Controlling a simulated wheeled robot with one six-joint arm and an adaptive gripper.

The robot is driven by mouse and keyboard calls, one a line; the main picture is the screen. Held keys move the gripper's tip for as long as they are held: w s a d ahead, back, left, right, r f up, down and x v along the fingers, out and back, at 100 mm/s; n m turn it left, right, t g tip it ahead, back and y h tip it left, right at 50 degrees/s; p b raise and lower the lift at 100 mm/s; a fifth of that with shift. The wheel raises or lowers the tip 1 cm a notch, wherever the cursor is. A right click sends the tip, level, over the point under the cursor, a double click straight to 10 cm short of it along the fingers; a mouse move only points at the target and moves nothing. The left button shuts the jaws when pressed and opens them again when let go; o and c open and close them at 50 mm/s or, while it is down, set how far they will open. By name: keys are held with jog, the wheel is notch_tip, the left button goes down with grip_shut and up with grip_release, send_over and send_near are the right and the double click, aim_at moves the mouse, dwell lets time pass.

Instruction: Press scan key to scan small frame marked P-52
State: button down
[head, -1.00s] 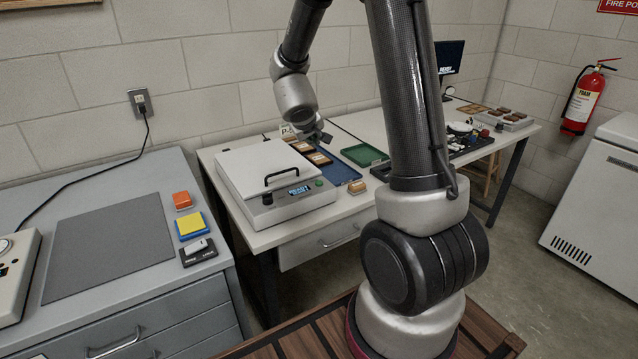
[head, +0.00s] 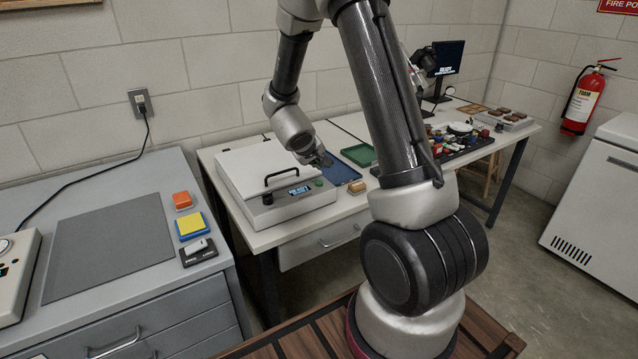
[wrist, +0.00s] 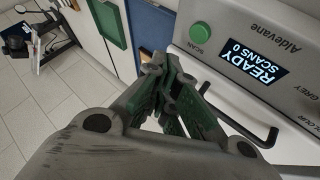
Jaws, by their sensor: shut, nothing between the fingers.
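The flatbed scanner (head: 250,205) stands on the white table with its pale lid (head: 262,165) down. Its display (wrist: 262,63) reads READY, SCANS 0 in the wrist view. The round green scan key (wrist: 199,33) sits beside the display, under the word SCAN, and also shows in the head view (head: 319,183). My gripper (head: 326,161) is shut and empty, above and behind the key in the head view. In the wrist view its fingertips (wrist: 165,62) are apart from the key, left of and below it. I cannot see the frame marked P-52.
A blue tray (head: 343,173) and a green tray (head: 362,155) lie right of the scanner. The lid's black handle (head: 283,175) stands up close to my gripper.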

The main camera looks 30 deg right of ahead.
aim_at(316, 182)
jog(key=shift+f, duration=1.7)
jog(key=shift+f, duration=0.4)
